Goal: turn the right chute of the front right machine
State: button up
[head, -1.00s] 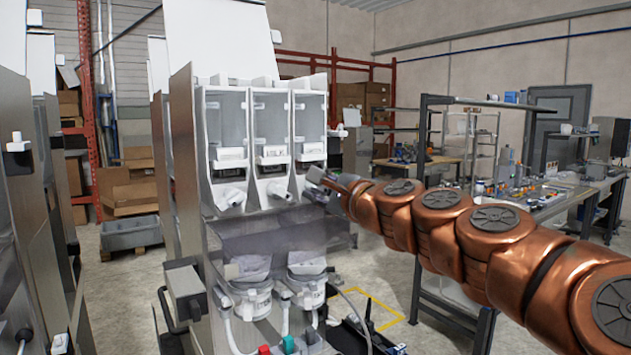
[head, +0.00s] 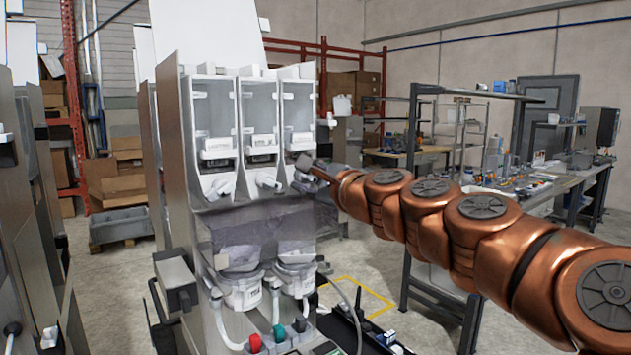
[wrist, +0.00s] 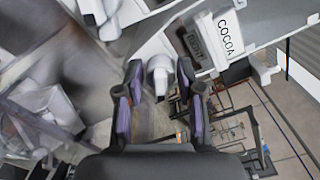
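The front right machine (head: 178,150) has three hopper bays, each with a white chute below. The left chute (head: 219,186) and middle chute (head: 266,182) are plain in the head view. The right chute is mostly hidden there by my gripper (head: 306,174), which is at the machine's right bay. In the wrist view, the white right chute (wrist: 159,70) lies between the tips of my gripper (wrist: 161,84), under the bay with the COCOA label (wrist: 229,32). The purple-padded fingers are apart, one on each side of the chute. I cannot tell whether they touch it.
Below the chutes are a clear splash panel (head: 255,230) and white mixing bowls (head: 243,290). Another machine (head: 30,220) stands at the left edge. A workbench (head: 535,190) with tools is behind my arm at right. Open floor shows around a yellow outline (head: 375,298).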

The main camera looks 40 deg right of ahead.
jog(key=s, duration=1.2)
jog(key=shift+a, duration=0.3)
dwell(0.6)
